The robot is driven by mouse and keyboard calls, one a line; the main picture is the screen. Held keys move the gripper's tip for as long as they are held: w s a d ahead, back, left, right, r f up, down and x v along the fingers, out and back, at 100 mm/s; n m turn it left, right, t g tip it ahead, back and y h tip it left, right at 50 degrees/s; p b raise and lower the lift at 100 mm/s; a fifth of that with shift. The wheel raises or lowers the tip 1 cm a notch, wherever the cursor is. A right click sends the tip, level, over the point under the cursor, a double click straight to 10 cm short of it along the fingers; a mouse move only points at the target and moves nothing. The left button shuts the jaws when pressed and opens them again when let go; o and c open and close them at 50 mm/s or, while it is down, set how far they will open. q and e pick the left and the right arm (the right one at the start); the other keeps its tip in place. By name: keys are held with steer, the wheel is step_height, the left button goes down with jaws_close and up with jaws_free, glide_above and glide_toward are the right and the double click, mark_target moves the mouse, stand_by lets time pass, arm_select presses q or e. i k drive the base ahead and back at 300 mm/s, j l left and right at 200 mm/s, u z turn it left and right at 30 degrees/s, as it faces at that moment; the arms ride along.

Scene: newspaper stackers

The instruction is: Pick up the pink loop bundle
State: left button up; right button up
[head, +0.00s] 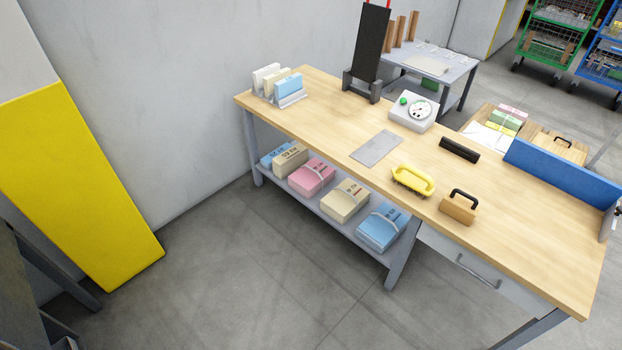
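A pink bundle (311,177) with a pale band and a light loop on top lies on the grey lower shelf (332,222) of the workbench. It sits between a beige bundle (290,159) on its left and another beige bundle (344,201) on its right. Part of its back is under the bench top and shaded.
Blue bundles lie at both ends of the shelf. The wooden bench top (330,110) overhangs it, and a grey bench leg (400,255) stands at its right end. A yellow panel (75,190) stands left. The floor (230,270) in front is clear.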

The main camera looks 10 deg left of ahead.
mark_target(311, 178)
steer(key=j+z, duration=0.1)
steer(key=z, duration=0.45)
steer(key=i+j+z, duration=0.15)
steer(key=j+z, duration=0.15)
steer(key=j, duration=0.2)
steer(key=i+j+z, duration=0.1)
steer(key=j+z, duration=0.15)
steer(key=j, duration=0.2)
steer(key=i+j+z, duration=0.1)
steer(key=j+z, duration=0.2)
steer(key=j, duration=0.25)
